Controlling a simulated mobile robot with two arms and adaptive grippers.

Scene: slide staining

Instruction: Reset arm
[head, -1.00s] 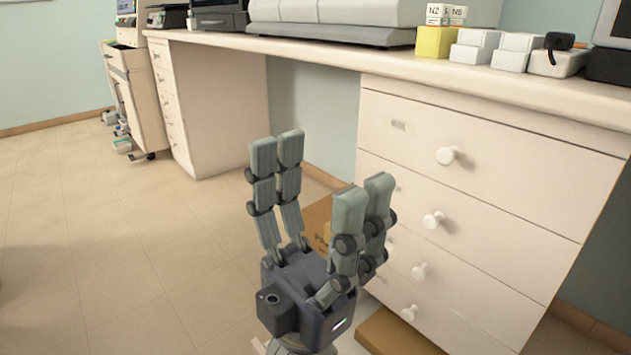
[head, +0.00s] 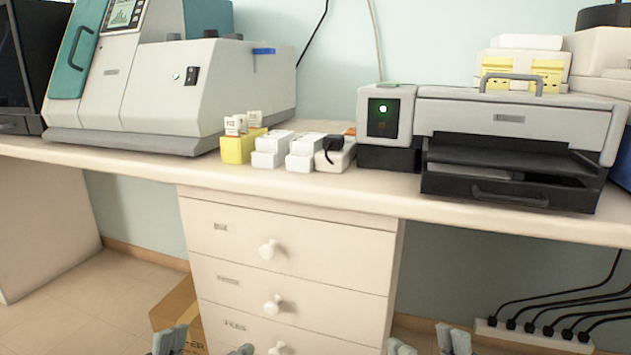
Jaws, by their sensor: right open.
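Only the fingertips of my grippers show, at the bottom edge of the head view. My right gripper (head: 429,345) is in front of the drawer unit's right side, with its fingertips apart and nothing between them. My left gripper (head: 207,345) is in front of the drawer unit's left side, its fingertips also apart and empty. Both are lower in the picture than the bench top (head: 330,190). The palms and arms are out of view.
The white drawer unit (head: 330,253) has round knobs. On the bench are a large analyser (head: 165,95), a yellow box (head: 237,149), small white boxes (head: 271,151) and a slide machine (head: 515,120). A cardboard box (head: 178,306) and a power strip (head: 525,338) are low down.

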